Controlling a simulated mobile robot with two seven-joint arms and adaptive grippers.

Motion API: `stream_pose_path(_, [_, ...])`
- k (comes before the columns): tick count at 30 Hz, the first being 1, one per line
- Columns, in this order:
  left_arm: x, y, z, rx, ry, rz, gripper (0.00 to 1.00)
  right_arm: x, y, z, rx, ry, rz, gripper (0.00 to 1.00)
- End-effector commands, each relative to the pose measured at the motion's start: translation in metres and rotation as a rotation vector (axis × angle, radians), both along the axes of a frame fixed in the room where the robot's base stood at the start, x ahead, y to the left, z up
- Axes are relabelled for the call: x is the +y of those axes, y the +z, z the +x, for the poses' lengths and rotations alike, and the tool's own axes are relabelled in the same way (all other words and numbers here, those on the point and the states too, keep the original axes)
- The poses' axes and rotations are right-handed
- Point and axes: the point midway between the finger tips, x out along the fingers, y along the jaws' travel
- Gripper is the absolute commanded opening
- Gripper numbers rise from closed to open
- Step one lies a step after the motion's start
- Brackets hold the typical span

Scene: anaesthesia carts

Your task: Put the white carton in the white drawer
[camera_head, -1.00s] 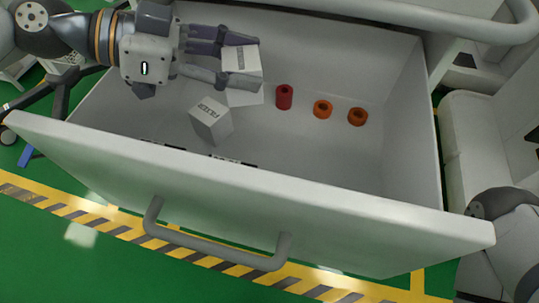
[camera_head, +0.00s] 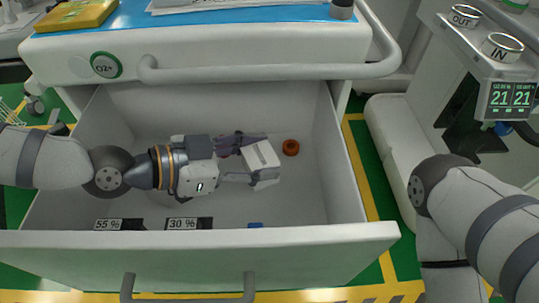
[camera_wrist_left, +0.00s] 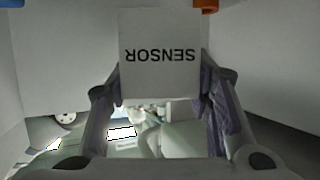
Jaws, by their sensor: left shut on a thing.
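The white drawer (camera_head: 345,235) is pulled out and open below the cart top. My left gripper (camera_head: 250,160) is over the drawer's inside, shut on a white carton (camera_head: 261,156). In the left wrist view the carton (camera_wrist_left: 160,75) sits between both fingers, with the word SENSOR upside down on its face. The head view does not show clearly whether the carton touches the drawer floor. My left gripper and forearm hide part of the drawer's inside. My right arm comes in at the right edge; its gripper is out of view.
An orange ring (camera_head: 290,147) lies in the drawer right of the carton. Labels reading 55 % (camera_head: 108,224) and 30 % (camera_head: 183,223) show along the drawer's front. A grey rail (camera_head: 270,72) crosses above the drawer. The drawer's right part is clear.

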Motion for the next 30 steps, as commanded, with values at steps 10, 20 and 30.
stream_pose_path(10, [-0.021,-0.019,-0.001,-0.002,0.001,0.001,0.17,0.0,0.001,0.0,-0.001,0.0,0.0,0.6])
stream_pose_path(20, [-0.021,-0.027,-0.002,0.0,0.001,0.001,0.17,0.0,-0.004,-0.001,0.005,0.0,0.0,0.6])
stream_pose_path(30, [-0.021,-0.031,-0.002,-0.001,0.001,0.0,0.66,0.0,-0.006,-0.002,0.008,0.0,0.0,0.6])
